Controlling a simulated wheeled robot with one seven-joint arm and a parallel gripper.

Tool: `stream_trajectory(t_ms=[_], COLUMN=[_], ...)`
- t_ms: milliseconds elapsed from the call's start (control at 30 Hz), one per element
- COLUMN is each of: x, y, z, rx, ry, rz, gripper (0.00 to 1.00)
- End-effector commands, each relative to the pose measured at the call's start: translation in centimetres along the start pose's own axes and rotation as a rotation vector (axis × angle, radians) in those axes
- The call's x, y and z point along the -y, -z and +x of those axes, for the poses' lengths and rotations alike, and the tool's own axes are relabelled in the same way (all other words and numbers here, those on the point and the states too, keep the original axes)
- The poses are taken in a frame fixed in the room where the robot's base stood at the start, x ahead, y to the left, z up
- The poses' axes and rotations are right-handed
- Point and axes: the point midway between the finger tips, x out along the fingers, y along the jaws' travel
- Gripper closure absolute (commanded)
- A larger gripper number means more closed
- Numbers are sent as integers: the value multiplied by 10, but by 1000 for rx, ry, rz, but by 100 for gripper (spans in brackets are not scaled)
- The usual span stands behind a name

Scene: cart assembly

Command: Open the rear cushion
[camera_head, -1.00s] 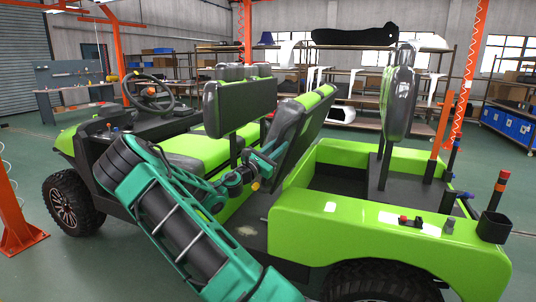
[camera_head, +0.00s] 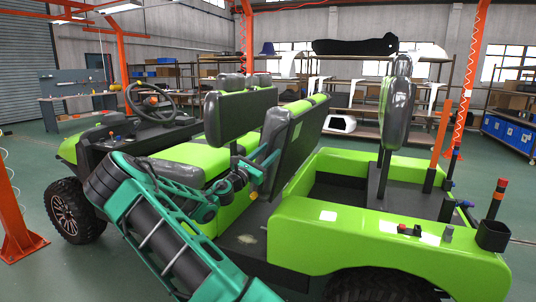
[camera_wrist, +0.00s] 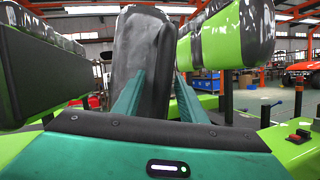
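The rear cushion (camera_head: 295,140), a dark grey pad with bright green edging, stands steeply raised in the middle of the green cart. My gripper (camera_head: 262,168) is at its lower left side. In the wrist view, my teal fingers (camera_wrist: 160,85) stand apart, with the dark grey cushion (camera_wrist: 142,50) rising between and behind them. Touch at the fingertips cannot be told for sure. The cushion's far face is hidden.
The rear backrest (camera_head: 396,100) stands on posts at the right. The open green rear body (camera_head: 370,225) has an upright orange-tipped rod (camera_head: 497,195). Shelves (camera_head: 350,85) line the back.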

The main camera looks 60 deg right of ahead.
Motion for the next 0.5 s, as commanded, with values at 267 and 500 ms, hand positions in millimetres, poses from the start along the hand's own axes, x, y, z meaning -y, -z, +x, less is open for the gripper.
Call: stream_trajectory(t_ms=[267, 500], x=[4, 2], y=[1, 2], z=[2, -29], rx=[0, -1], ry=[6, 3], rz=[-3, -4], gripper=[62, 62])
